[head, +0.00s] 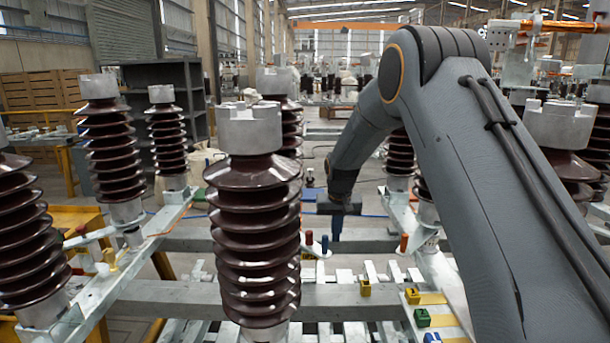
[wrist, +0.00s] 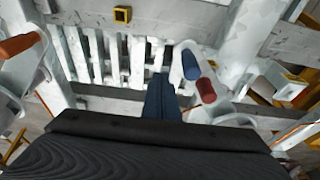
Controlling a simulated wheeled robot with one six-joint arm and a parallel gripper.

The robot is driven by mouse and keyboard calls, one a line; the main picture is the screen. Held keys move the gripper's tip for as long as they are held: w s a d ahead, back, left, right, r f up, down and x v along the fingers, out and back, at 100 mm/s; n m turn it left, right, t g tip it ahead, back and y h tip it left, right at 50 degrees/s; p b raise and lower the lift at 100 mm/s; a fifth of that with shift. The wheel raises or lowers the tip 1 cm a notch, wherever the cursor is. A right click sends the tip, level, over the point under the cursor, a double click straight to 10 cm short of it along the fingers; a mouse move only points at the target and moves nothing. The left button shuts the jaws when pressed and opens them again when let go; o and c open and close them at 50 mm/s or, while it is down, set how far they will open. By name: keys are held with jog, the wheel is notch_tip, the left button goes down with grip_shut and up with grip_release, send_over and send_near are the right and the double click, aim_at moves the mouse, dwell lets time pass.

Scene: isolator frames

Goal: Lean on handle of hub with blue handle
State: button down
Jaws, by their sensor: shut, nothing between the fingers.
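The hub's blue handle (head: 325,244) stands upright beside a red handle (head: 308,238) on the pale metal frame, just right of the large front insulator. In the wrist view the blue handle (wrist: 190,65) and the red handle (wrist: 206,91) are right of my fingers. My gripper (head: 336,238) points down, its blue fingers together and empty, slightly right of the blue handle in the head view. In the wrist view my gripper (wrist: 159,82) shows a small gap to the blue handle. I cannot tell its exact height relative to the handle. The hub's base is partly hidden.
The large brown insulator (head: 255,230) rises close on the left. An orange handle (head: 403,243) stands to the right, and a yellow block (head: 365,288) sits on the front beam. Green blocks (head: 422,318) are at lower right. Pale slats (wrist: 115,55) lie below my fingers.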

jog(key=w+p+v, duration=0.2)
jog(key=p+v, duration=0.2)
jog(key=v, duration=0.5)
jog(key=shift+r, duration=0.25)
jog(key=shift+w, duration=0.15)
jog(key=s+d, duration=0.3)
jog(key=s, duration=1)
jog(key=s+d+f+g, duration=0.1)
jog(key=s+d, duration=0.2)
jog(key=s, duration=1)
jog(key=s+d+f+b, duration=0.1)
jog(key=s+d, duration=0.2)
jog(key=s, duration=1.1)
jog(key=shift+d, duration=0.4)
